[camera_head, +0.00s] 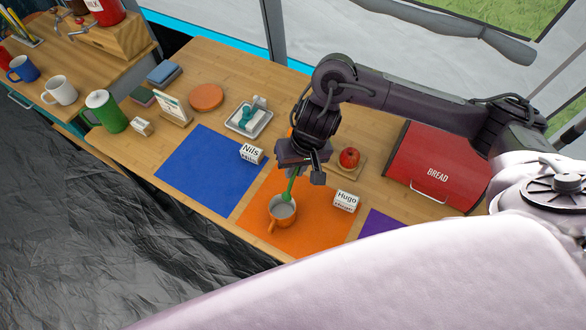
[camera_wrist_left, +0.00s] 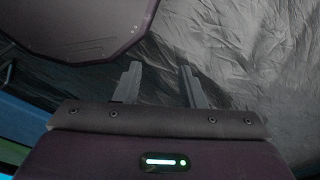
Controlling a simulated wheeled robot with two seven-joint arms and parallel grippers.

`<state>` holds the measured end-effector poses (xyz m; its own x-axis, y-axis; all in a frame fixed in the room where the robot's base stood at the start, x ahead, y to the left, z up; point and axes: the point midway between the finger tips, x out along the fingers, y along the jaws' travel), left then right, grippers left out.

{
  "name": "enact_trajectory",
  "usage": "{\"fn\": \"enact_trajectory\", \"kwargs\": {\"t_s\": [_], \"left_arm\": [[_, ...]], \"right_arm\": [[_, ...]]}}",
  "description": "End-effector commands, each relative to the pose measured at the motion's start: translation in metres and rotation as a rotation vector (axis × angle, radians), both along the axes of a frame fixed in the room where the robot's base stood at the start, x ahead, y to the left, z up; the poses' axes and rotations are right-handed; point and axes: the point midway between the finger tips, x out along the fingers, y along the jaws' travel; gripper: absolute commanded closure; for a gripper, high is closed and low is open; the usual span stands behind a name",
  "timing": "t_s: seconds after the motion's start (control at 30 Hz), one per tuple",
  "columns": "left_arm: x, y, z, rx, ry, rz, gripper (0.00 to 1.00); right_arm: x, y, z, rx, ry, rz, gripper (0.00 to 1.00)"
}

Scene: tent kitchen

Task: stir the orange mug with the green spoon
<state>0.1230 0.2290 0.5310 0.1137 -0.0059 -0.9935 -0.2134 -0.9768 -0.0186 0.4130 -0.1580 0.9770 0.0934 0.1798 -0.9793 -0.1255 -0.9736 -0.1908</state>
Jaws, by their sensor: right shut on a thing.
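The orange mug (camera_head: 282,211) stands upright on the orange mat (camera_head: 320,232) in the head view. My right gripper (camera_head: 298,167) is above it, shut on the green spoon (camera_head: 290,188). The spoon points down, with its lower end at the mug's opening; I cannot tell how deep it reaches. In the left wrist view my left gripper (camera_wrist_left: 162,85) has its two fingers apart with nothing between them. It is not in the head view.
A "Hugo" card (camera_head: 345,200) and a "Nils" card (camera_head: 251,153) stand near the mug. A red apple (camera_head: 349,157) and a red bread box (camera_head: 437,165) are to the right.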

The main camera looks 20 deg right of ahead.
Motion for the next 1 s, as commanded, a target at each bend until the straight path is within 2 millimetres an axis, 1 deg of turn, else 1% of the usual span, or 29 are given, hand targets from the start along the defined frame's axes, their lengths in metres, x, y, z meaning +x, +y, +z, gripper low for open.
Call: {"fn": "enact_trajectory", "kwargs": {"t_s": [0.03,0.13,0.3,1.0], "left_arm": [[-0.005,0.000,-0.009,0.000,0.007,0.001,0.64],[-0.013,0.001,-0.018,0.001,0.019,0.002,0.64],[-0.021,0.001,-0.021,0.002,0.030,0.002,0.64],[-0.013,0.001,-0.043,0.001,0.019,0.002,0.64]], "right_arm": [[0.000,-0.001,-0.007,0.000,-0.001,0.000,1.00],[0.001,-0.003,-0.013,0.000,-0.001,0.000,1.00],[0.000,0.000,-0.023,0.001,0.001,0.000,1.00],[-0.002,0.011,-0.079,0.000,0.001,0.000,1.00]]}}
